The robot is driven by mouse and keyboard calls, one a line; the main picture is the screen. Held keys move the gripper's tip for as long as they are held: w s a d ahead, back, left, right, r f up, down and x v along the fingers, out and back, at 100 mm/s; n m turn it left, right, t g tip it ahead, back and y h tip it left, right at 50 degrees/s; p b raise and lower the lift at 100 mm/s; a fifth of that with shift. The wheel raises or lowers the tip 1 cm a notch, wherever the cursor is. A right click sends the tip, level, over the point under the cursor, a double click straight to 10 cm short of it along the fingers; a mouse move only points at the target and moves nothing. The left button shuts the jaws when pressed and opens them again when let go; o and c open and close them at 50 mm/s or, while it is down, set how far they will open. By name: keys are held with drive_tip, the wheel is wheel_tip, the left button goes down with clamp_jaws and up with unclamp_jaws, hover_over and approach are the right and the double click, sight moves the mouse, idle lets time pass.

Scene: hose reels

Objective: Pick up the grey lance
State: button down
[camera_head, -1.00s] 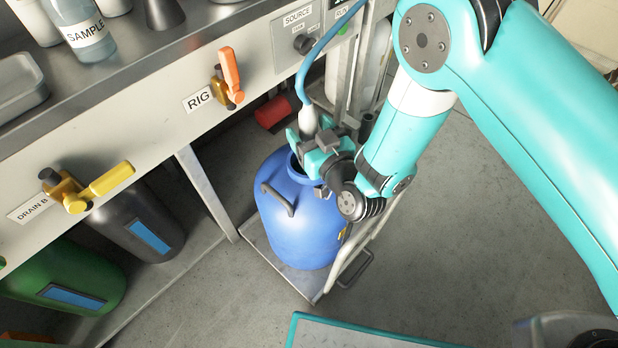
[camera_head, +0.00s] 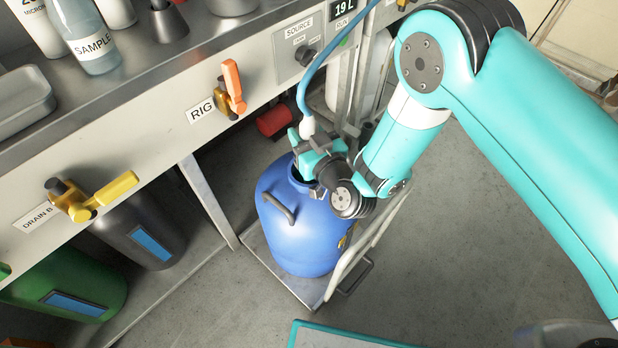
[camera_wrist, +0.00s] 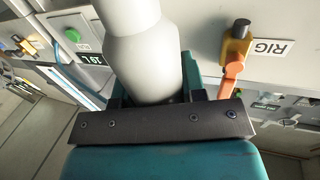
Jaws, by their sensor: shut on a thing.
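The grey lance (camera_head: 308,127) shows as a short pale, upright piece above my gripper, with a blue hose rising from its top. In the wrist view the lance (camera_wrist: 142,55) is a thick pale shaft between the two fingers. My gripper (camera_head: 309,145) is shut on it, just above the mouth of the blue drum (camera_head: 300,235). The gripper body and wrist cover part of the drum's mouth. The lower end of the lance is hidden, so I cannot tell how deep it reaches into the drum.
The drum stands on a low trolley (camera_head: 262,262) with a pale rail at its right. A bench with an orange RIG valve (camera_head: 233,88) and a yellow DRAIN B valve (camera_head: 100,195) is at the left. A black container (camera_head: 140,232) sits under it. Floor right of the trolley is clear.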

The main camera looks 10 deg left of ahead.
drive_tip(key=shift+r, duration=0.15)
wheel_tip(320, 180, up, 44)
drive_tip(key=p, duration=4.1)
